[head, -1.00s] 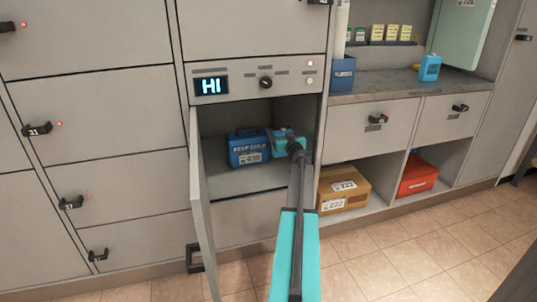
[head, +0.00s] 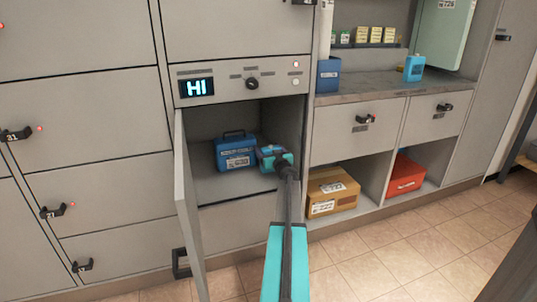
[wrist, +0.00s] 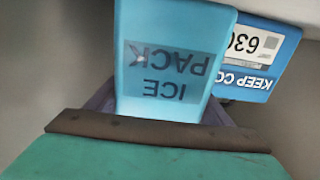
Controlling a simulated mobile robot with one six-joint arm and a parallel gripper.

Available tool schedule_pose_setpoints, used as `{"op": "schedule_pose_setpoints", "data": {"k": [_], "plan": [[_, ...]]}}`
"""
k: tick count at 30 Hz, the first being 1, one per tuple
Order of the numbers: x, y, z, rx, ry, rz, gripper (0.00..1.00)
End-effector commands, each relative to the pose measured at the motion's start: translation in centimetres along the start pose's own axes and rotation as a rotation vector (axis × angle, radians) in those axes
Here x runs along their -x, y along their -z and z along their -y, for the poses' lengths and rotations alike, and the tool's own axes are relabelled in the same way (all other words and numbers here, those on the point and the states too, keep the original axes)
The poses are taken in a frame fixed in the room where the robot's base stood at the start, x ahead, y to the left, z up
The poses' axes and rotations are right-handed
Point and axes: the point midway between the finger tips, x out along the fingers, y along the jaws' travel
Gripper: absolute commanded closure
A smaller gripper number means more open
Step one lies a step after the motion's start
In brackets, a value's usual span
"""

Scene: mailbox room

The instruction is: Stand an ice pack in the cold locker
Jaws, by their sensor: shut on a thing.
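My gripper (head: 272,156) is inside the open cold locker (head: 215,190), near its right wall. It is shut on a light-blue ice pack (wrist: 170,60), whose printed label reads upside down in the wrist view. In the head view the pack is mostly hidden by my gripper. I cannot tell whether its base touches the locker floor. A blue "KEEP COLD" box (head: 236,152) with a handle stands in the locker just left of my gripper. It also shows in the wrist view (wrist: 258,60), behind and right of the pack.
The locker door (head: 190,215) stands open at the left. A panel above has a "HI" display (head: 196,87) and a knob (head: 252,84). Another light-blue pack (head: 414,68) stands on the counter (head: 370,88). A cardboard box (head: 333,190) and a red box (head: 405,175) sit in the lower cubbies.

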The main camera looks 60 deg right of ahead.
Motion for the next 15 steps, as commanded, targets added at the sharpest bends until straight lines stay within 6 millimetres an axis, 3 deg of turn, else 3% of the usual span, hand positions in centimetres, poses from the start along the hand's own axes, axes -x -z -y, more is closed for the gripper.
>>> {"op": "schedule_pose_setpoints", "data": {"k": [4, 15], "plan": [[0.0, -1.5, -0.04, -0.001, 0.0, 0.0, 0.58], [0.04, -1.59, -0.09, 0.0, -0.001, -0.001, 0.58]]}}
